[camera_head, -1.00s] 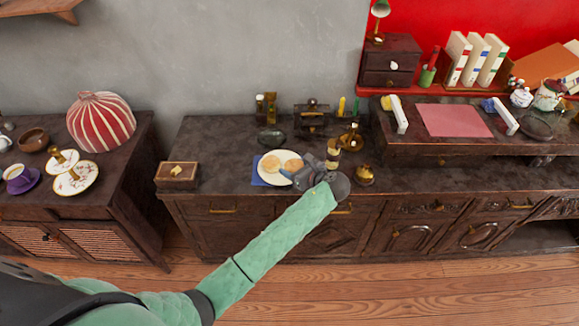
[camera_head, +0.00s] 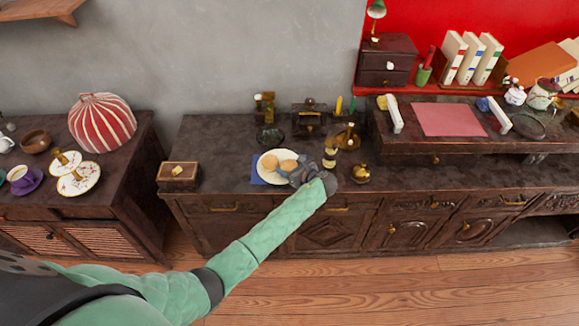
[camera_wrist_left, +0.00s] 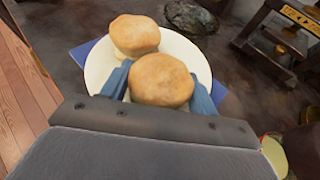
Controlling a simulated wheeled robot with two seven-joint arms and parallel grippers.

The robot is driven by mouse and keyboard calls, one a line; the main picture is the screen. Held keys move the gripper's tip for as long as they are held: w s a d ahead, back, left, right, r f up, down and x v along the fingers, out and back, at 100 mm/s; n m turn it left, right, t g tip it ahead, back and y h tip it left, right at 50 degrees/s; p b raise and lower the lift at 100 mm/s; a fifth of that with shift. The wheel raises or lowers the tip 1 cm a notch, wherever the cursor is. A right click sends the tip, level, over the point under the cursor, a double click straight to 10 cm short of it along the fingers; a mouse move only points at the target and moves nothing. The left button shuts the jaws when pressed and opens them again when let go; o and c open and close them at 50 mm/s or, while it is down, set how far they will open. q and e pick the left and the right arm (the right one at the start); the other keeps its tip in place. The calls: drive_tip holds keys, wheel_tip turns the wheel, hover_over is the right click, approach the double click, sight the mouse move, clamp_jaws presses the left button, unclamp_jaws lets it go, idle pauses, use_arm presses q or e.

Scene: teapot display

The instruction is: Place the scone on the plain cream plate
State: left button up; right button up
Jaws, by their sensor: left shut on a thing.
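A plain cream plate (camera_head: 262,178) lies on a blue napkin on the dark sideboard. One round golden scone (camera_head: 268,162) sits on the left part of the plate. My left gripper (camera_head: 291,173) is at the plate's right side, shut on a second scone (camera_head: 288,165). In the left wrist view the blue fingers grip this held scone (camera_wrist_left: 162,80) from both sides, over the plate (camera_wrist_left: 95,70). The other scone (camera_wrist_left: 135,36) is close beside it. I cannot tell whether the held scone touches the plate. My right gripper is not in view.
A small wooden box (camera_head: 178,175) stands left of the plate. The sideboard between box and plate is clear.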

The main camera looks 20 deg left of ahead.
use_arm(q)
drive_tip(key=o, duration=0.9)
drive_tip(key=shift+f, duration=0.15)
drive_tip(key=shift+o, duration=0.4)
